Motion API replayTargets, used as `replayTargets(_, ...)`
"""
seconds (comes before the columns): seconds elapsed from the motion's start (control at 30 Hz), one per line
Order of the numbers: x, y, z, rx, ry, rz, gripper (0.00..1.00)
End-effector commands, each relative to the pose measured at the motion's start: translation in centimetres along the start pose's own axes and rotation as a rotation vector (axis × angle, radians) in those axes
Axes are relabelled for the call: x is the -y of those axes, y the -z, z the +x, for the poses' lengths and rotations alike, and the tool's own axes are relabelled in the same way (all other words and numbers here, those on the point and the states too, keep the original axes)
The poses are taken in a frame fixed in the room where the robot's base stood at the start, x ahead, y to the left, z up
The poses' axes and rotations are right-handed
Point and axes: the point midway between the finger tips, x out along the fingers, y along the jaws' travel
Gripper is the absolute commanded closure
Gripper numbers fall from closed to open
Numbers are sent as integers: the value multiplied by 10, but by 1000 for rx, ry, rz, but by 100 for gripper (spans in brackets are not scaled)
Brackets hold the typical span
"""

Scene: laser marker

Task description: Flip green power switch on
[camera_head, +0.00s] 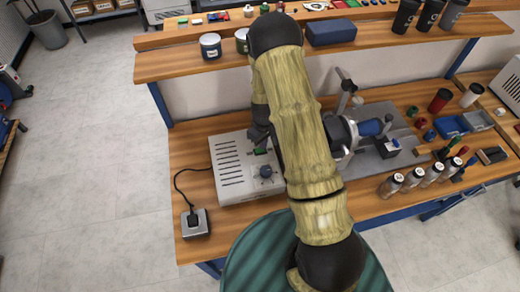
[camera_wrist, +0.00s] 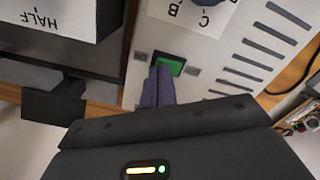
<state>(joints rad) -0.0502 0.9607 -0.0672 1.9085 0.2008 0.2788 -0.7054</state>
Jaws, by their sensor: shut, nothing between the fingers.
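The green power switch (camera_wrist: 171,63) is a green rocker in a dark frame on the pale face of the control box. In the wrist view the shut fingertips of my gripper (camera_wrist: 158,72) lie over its left part, and I cannot tell whether they touch it. In the head view the box (camera_head: 232,178) stands on the workbench, with the switch (camera_head: 261,151) near its top right. My gripper (camera_head: 262,142) is just at the switch there, pointing down. Which way the rocker is tipped is not clear.
A blue-grey dial (camera_head: 266,171) sits near the switch on the box. The laser marker (camera_head: 345,132) stands right of my arm. A small black-topped box (camera_head: 195,222) with a cable lies at the bench's left. Shelves (camera_head: 205,66) run above the bench.

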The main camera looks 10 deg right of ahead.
Motion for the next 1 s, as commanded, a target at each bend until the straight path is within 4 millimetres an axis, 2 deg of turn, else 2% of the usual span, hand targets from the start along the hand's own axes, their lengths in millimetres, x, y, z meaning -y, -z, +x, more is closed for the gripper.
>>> replayTargets(1.0,0,0,13,0,0,0,100)
